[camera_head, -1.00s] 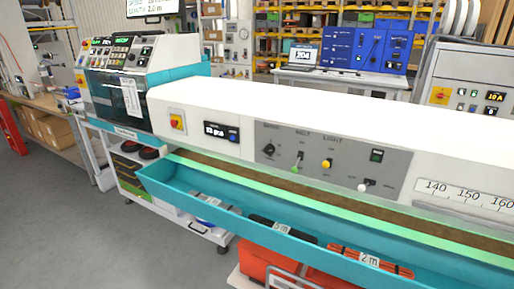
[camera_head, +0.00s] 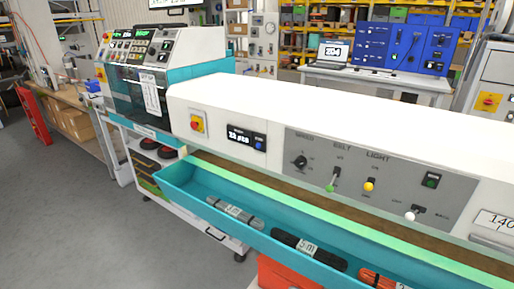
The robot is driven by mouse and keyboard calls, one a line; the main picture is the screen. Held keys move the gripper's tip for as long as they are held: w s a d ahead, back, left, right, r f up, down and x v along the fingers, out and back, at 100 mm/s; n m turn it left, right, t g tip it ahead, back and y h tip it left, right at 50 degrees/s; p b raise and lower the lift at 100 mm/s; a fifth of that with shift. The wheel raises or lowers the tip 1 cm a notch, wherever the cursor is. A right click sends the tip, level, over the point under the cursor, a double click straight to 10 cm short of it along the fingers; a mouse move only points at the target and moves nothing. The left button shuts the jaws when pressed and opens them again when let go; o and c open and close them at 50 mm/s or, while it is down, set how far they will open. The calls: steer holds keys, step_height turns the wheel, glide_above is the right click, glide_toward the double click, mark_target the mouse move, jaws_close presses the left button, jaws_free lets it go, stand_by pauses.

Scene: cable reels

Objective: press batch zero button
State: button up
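A small black counter display (camera_head: 240,137) is set in the white front of the long machine, and its digits are blurred. A small blue button (camera_head: 258,145) sits at the display's lower right. Its label is too small to read, so I cannot tell whether it is the batch zero button. To the left is a red knob on a yellow plate (camera_head: 197,124). To the right is a grey panel (camera_head: 340,180) with a speed knob (camera_head: 300,162), a green-tipped lever (camera_head: 331,186), a yellow knob (camera_head: 369,184) and a white-tipped lever (camera_head: 410,216). My gripper is not in view.
A teal trough (camera_head: 180,178) runs along the machine's front and holds cable bundles (camera_head: 300,246). A white cart (camera_head: 190,208) stands beneath. A control console (camera_head: 138,50) stands at the machine's left end. Grey floor (camera_head: 70,220) lies open at the lower left.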

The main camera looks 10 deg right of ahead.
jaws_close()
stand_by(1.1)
